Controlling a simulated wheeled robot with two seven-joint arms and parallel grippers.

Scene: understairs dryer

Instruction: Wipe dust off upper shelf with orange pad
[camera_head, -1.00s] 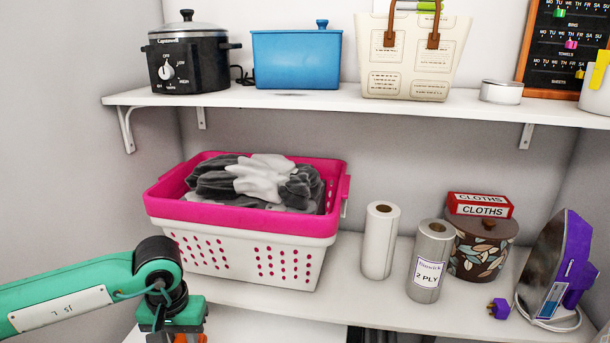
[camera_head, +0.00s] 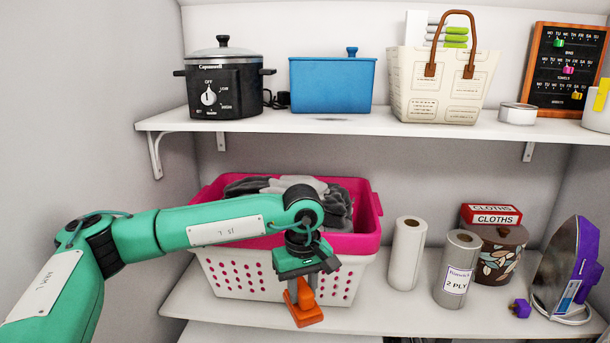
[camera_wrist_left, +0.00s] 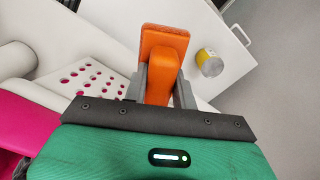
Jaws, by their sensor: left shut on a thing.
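My left gripper (camera_head: 304,275) is shut on the orange pad (camera_head: 305,312) and holds it in front of the laundry basket, below the upper shelf. The left wrist view shows the pad (camera_wrist_left: 163,50) between the two grey fingers (camera_wrist_left: 158,82). The white upper shelf (camera_head: 260,124) runs across the back. A faint grey dust patch (camera_head: 336,119) lies on it in front of the blue box. My right gripper is not in view.
On the upper shelf stand a slow cooker (camera_head: 224,84), a blue box (camera_head: 332,84), a cream basket (camera_head: 442,88) and a white tin (camera_head: 517,113). Below are the pink and white laundry basket (camera_head: 235,275), paper rolls (camera_head: 407,253), a cloths box (camera_head: 490,214) and an iron (camera_head: 568,270).

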